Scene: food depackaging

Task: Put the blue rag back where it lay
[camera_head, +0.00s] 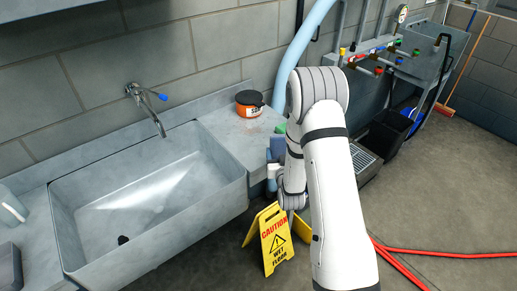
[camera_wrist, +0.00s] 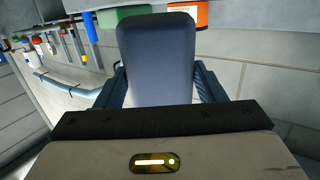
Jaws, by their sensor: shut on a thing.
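The blue rag (camera_wrist: 157,60) shows in the wrist view as a dark blue-grey, rounded slab. It stands between the two fingers of my gripper (camera_wrist: 160,88), which is shut on it. In the head view my gripper (camera_head: 274,165) is at the right end of the sink counter (camera_head: 222,132), partly hidden by my arm. A blue-grey patch shows there, but I cannot tell rag from fingers. Whether the rag touches the counter is unclear.
An orange tub with a black lid (camera_head: 249,104) stands on the counter near a small green thing (camera_head: 281,128). The sink basin (camera_head: 150,190) is left. A yellow wet-floor sign (camera_head: 274,240) stands below my gripper. A red hose (camera_head: 440,254) lies on the floor.

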